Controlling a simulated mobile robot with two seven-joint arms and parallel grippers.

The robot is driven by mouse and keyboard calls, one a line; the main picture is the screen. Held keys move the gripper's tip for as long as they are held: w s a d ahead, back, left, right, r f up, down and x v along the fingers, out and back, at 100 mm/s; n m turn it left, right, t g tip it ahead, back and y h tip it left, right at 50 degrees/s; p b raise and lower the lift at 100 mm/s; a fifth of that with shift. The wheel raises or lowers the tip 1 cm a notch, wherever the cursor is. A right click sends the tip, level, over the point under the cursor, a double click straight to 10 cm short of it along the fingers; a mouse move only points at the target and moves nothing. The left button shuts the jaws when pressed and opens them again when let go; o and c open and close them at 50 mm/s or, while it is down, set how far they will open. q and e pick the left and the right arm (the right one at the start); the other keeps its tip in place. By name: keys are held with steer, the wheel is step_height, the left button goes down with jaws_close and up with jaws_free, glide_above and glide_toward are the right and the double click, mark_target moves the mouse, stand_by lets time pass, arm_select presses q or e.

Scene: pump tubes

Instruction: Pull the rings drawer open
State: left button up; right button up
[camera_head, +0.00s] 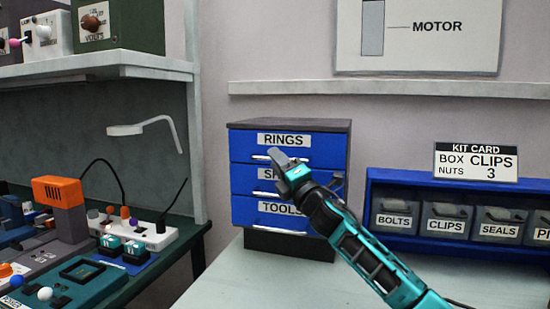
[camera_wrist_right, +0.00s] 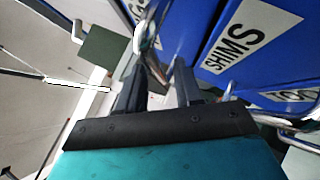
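The rings drawer (camera_head: 320,150) is the top blue drawer of a dark-topped cabinet and looks shut, its front level with the drawers below. Its silver handle (camera_head: 262,157) shows at the left; the rest is behind my right gripper (camera_head: 278,160). That gripper is in front of the drawer's lower edge, coming from the lower right. In the right wrist view, its two dark fingers (camera_wrist_right: 160,80) stand apart. The silver handle (camera_wrist_right: 147,42) shows near the fingertips; I cannot tell whether they touch it. No grip on it shows. My left gripper is not in view.
Below are the shims drawer (camera_head: 242,181) and tools drawer (camera_head: 245,212), both with silver handles. A blue rack of labelled bins (camera_head: 375,190) stands at right with a kit card (camera_head: 476,162). A green bench (camera_head: 190,238) with devices is at left. The pale table's front (camera_head: 225,285) is clear.

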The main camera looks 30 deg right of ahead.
steer(key=shift+x, duration=0.85)
steer(key=shift+c, duration=0.5)
jaws_close()
